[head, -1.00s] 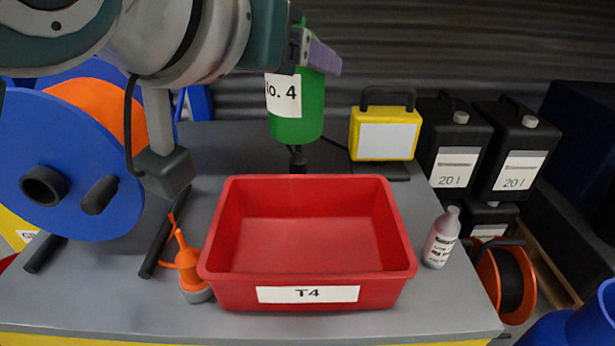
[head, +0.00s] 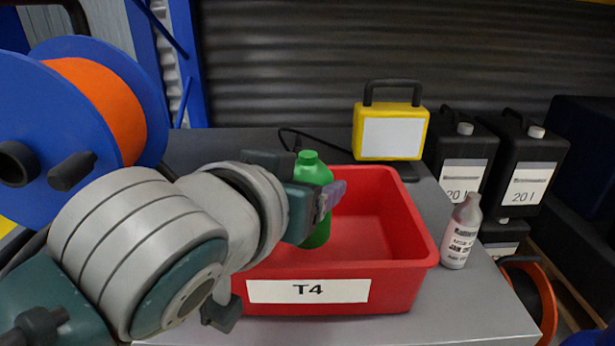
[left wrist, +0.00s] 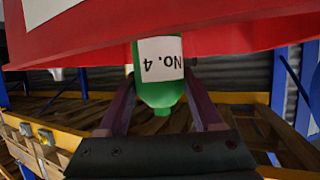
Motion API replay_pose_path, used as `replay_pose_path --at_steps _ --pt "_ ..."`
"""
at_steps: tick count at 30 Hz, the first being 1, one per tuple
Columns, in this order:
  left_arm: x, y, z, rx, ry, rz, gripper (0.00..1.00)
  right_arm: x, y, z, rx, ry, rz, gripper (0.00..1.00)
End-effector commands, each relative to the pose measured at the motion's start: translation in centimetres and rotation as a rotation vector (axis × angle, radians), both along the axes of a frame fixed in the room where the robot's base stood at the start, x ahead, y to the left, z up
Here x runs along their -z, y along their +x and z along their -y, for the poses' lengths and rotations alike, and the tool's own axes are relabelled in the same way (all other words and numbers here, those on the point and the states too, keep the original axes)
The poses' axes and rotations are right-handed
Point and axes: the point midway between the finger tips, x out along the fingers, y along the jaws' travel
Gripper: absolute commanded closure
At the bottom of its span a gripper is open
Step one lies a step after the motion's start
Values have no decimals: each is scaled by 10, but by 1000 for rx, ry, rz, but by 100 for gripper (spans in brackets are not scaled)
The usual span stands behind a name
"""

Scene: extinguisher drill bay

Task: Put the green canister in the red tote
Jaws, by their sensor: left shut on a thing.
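The green canister (head: 314,171) is upright, held by my left gripper (head: 328,197) over the left part of the red tote (head: 398,273). Its base appears to be within the tote's opening, though I cannot tell whether it touches the floor. My gripper and forearm hide its middle and the tote's left side. In the left wrist view, the canister (left wrist: 162,90) sits between both fingers (left wrist: 160,78), its "No. 4" label upside down, and the red tote (left wrist: 220,35) fills the top. My right gripper is in neither view.
A white bottle (head: 461,232) stands just right of the tote on the grey table (head: 235,142). A yellow lamp (head: 390,132) stands behind it. Black jerrycans (head: 527,165) are at right. A blue reel with orange winding (head: 98,105) is at left.

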Motion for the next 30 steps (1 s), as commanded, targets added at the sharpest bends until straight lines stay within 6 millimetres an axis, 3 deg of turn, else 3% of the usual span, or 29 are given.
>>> replay_pose_path --at_steps 6,16,17,24,30 --pt "36 0 0 1 0 0 100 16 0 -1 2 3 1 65" --pt "38 0 0 1 -1 1 100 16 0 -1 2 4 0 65" --pt "39 -1 0 0 1 -2 29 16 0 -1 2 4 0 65" --pt "39 0 0 0 1 -2 3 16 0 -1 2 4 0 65" --pt "39 0 0 0 1 -2 3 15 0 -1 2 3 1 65"
